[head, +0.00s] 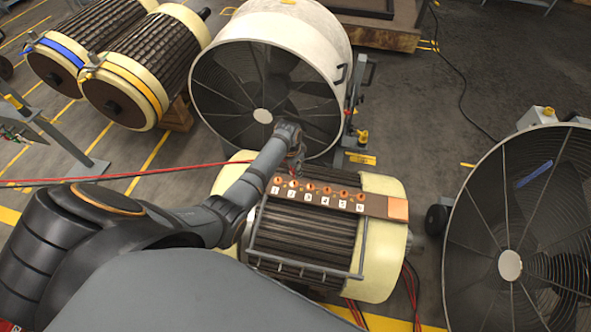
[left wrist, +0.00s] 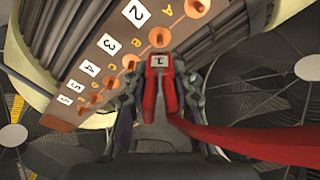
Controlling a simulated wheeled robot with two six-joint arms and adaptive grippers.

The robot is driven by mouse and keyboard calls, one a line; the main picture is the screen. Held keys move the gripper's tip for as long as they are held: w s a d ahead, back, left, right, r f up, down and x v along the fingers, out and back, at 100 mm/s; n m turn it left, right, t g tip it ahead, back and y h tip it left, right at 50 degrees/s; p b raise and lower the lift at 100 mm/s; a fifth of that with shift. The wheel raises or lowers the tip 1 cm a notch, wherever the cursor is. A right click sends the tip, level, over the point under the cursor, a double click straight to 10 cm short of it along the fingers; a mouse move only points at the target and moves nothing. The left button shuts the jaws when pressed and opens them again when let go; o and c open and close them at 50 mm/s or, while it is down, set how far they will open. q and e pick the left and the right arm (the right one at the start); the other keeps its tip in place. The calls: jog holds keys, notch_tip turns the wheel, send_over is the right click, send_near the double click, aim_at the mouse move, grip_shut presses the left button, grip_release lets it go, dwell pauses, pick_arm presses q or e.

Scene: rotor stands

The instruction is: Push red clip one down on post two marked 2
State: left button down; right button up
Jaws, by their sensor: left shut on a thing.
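My left gripper (left wrist: 160,95) is shut on red clip one (left wrist: 150,92), which has a white tag marked 1 and a red cable trailing right. In the left wrist view the clip's front end is just below an orange post (left wrist: 158,37), the one beside the label 2 (left wrist: 136,12). Whether they touch, I cannot tell. In the head view my left gripper (head: 296,165) is just behind the row of posts, near post two (head: 293,183). The clip is too small to make out clearly there. My right gripper is not in view.
The brown strip (head: 385,205) carries a row of numbered orange posts on top of a cream-ended rotor (head: 380,265). A large fan housing (head: 300,35) stands behind it, another fan (head: 511,264) to the right. A red cable (head: 120,177) runs in from the left.

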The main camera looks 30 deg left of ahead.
pick_arm(q)
notch_tip(320, 180, down, 3)
jog(key=shift+r+b, duration=0.2)
jog(key=shift+b, duration=0.85)
jog(key=shift+f+b, duration=0.6)
jog(key=shift+f, duration=0.45)
jog(key=shift+f+b, duration=0.3)
jog(key=shift+f, duration=0.2)
jog(key=c, duration=1)
grip_release()
jog(key=shift+c, duration=0.2)
jog(key=shift+r, duration=0.1)
jog(key=r, duration=0.4)
jog(key=s+r, duration=0.1)
jog(key=r, duration=0.6)
jog(key=shift+s+a+r, duration=0.15)
jog(key=shift+a+r, duration=0.15)
jog(key=shift+r, duration=0.1)
